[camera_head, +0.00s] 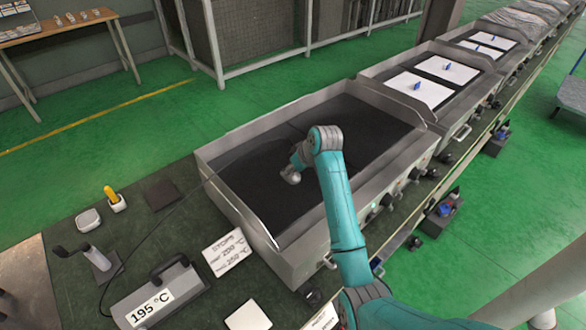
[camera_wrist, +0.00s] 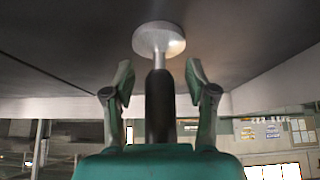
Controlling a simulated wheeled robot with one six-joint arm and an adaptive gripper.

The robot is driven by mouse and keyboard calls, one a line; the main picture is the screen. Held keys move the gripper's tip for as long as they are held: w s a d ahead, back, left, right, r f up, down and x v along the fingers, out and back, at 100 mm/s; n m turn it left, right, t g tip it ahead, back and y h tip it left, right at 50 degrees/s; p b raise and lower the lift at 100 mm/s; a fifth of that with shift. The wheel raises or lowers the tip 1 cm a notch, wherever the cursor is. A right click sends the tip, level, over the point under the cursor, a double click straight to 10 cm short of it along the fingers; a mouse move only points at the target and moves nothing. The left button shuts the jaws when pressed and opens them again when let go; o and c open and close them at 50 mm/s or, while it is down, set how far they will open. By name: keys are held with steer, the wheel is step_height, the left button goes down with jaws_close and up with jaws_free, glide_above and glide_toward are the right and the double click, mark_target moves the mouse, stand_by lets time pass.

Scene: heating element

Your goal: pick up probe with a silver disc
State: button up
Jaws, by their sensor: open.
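The probe shows in the wrist view with its silver disc (camera_wrist: 159,38) at the top and its dark handle (camera_wrist: 160,105) running down toward my palm. My gripper (camera_wrist: 160,84) is open, with one finger on each side of the handle and a visible gap on both sides. The disc lies beyond the fingertips, close to a dark surface; contact cannot be told. In the head view the silver disc (camera_head: 291,175) shows at the end of my arm, over the dark heating plate (camera_head: 255,185). My fingers are mostly hidden there.
The plate has a raised metal rim (camera_head: 245,217). A thin cable runs from the plate area to the left table. There stand a 195 °C meter (camera_head: 150,298), a grey stand (camera_head: 100,260), a yellow-topped item (camera_head: 112,198) and a sign (camera_head: 227,252). More heaters line the upper right.

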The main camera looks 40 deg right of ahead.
jaws_close()
steer(key=shift+r, duration=0.1)
